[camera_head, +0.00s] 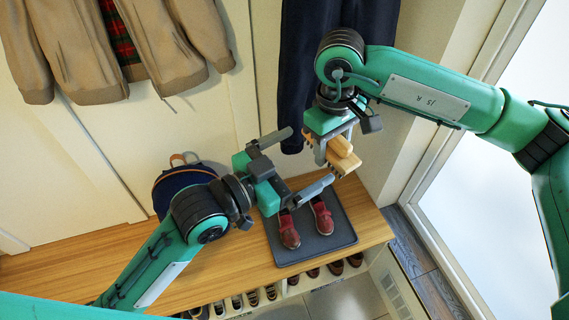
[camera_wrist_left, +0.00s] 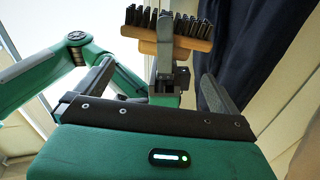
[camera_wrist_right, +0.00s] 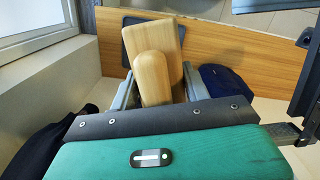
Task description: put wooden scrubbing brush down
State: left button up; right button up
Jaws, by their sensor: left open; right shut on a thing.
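The wooden scrubbing brush (camera_head: 342,155) is held up in the air by my right gripper (camera_head: 328,142), above the right part of the bench. It has a pale wood block and handle, and its dark bristles show in the left wrist view (camera_wrist_left: 170,32). In the right wrist view the brush (camera_wrist_right: 157,62) sits between the fingers and hides part of them. My left gripper (camera_head: 312,160) is open and empty, its fingers spread just left of the brush. A dark grey tray (camera_head: 345,233) lies on the bench below, with a pair of red shoes (camera_head: 321,215) on it.
The wooden bench (camera_head: 225,255) has bare room left of the tray. A dark blue backpack (camera_head: 180,182) stands at the back. Several shoes (camera_head: 253,298) sit in cubbies below. A tan jacket (camera_head: 75,55) and dark trousers (camera_head: 305,60) hang on the wall.

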aim_at(332, 141)
pick_arm(q)
jog(key=x, duration=0.8)
jog(key=shift+w+d, duration=0.15)
jog(key=shift+d, duration=0.1)
jog(key=shift+c, duration=0.2)
jog(key=c, duration=1)
pick_arm(e)
jog(key=o, duration=1.4)
jog(key=shift+c, duration=0.2)
jog(key=shift+r, duration=0.1)
